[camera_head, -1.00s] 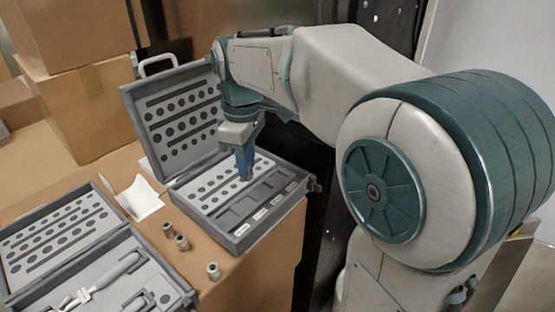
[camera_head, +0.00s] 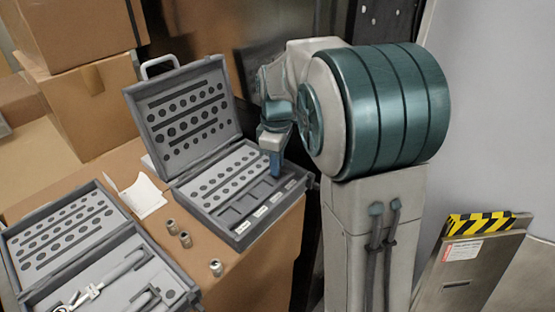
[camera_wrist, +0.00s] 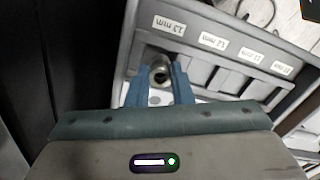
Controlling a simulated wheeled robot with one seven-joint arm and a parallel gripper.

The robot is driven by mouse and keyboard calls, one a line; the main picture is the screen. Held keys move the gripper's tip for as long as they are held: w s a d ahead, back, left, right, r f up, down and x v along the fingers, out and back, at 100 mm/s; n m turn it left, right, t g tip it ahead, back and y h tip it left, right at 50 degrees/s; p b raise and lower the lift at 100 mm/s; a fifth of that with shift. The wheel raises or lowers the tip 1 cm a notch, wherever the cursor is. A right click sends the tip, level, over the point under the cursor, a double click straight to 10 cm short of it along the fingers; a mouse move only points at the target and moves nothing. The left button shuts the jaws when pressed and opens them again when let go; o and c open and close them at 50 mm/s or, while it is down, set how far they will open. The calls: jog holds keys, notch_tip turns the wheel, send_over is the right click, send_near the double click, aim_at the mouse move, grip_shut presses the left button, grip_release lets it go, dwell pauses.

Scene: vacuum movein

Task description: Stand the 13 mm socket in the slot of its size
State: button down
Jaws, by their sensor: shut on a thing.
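My gripper (camera_head: 275,168) is over the right end of the slot row in the open grey case (camera_head: 238,236). In the wrist view, my gripper (camera_wrist: 160,76) is shut on a metal socket (camera_wrist: 160,71), its round open end showing between the blue fingers. The socket is at the end slot, beside the label (camera_wrist: 169,25) that appears to read 13 mm. I cannot tell how deep it sits or whether it touches the slot floor. In the head view the fingers hide the socket. The other slots (camera_wrist: 232,79) look empty.
Three loose sockets (camera_head: 185,240) stand on the cardboard box left of the case. A second open case (camera_head: 62,241) with tools is at lower left. A white folded paper (camera_head: 142,196) lies between the cases. The raised lid (camera_head: 188,112) stands behind the slots.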

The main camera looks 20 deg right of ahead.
jog(key=shift+d, duration=0.1)
jog(key=shift+f, duration=0.15)
jog(key=shift+f, duration=0.15)
jog(key=c, duration=1.6)
grip_release()
jog(key=shift+o, duration=0.2)
notch_tip(320, 180, up, 11)
jog(key=s+f+m+t, duration=0.1)
jog(key=s+f+m, duration=0.3)
jog(key=s, duration=0.6)
jog(key=s+f+m+t, duration=0.2)
jog(key=s+f+m, duration=0.3)
jog(key=s, duration=0.6)
jog(key=m, duration=0.2)
jog(key=shift+f+m, duration=0.25)
jog(key=shift+m, duration=0.05)
